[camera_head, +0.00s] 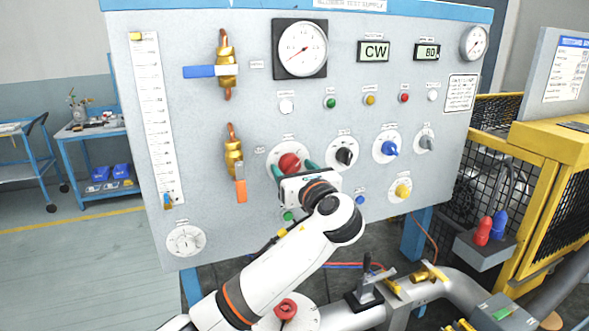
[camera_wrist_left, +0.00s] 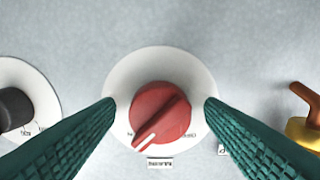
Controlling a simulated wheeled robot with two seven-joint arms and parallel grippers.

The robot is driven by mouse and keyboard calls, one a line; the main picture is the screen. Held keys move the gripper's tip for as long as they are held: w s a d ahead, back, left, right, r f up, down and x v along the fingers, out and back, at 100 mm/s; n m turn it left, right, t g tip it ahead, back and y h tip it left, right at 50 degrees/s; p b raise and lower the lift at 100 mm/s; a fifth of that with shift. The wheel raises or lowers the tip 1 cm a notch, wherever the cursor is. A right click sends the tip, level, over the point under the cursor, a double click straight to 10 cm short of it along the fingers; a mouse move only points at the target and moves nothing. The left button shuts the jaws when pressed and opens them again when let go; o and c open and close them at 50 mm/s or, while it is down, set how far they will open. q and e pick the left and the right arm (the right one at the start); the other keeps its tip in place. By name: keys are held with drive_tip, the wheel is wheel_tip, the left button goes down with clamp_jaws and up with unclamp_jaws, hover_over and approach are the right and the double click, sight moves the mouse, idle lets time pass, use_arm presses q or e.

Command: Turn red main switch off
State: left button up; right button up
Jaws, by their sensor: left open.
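The red main switch (camera_head: 289,163) is a round red knob on a white disc on the grey panel. In the left wrist view the red knob (camera_wrist_left: 160,113) sits between my fingers, its ridge and white mark pointing to the lower left. My left gripper (camera_head: 290,170) is at the switch, its body hiding the lower part of the disc. In the left wrist view the green ribbed fingers of the left gripper (camera_wrist_left: 160,106) are open, one on each side of the knob, with gaps between. Label text by the disc is too blurred to read fully. My right gripper is not in view.
A black knob (camera_head: 344,154) is just right of the switch, with a blue knob (camera_head: 388,148) farther right. A brass valve with an orange handle (camera_head: 240,190) is to the left. Pipework (camera_head: 447,287) runs below the panel.

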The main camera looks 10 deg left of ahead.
use_arm(q)
drive_tip(key=c, duration=1)
drive_tip(key=shift+o, duration=0.2)
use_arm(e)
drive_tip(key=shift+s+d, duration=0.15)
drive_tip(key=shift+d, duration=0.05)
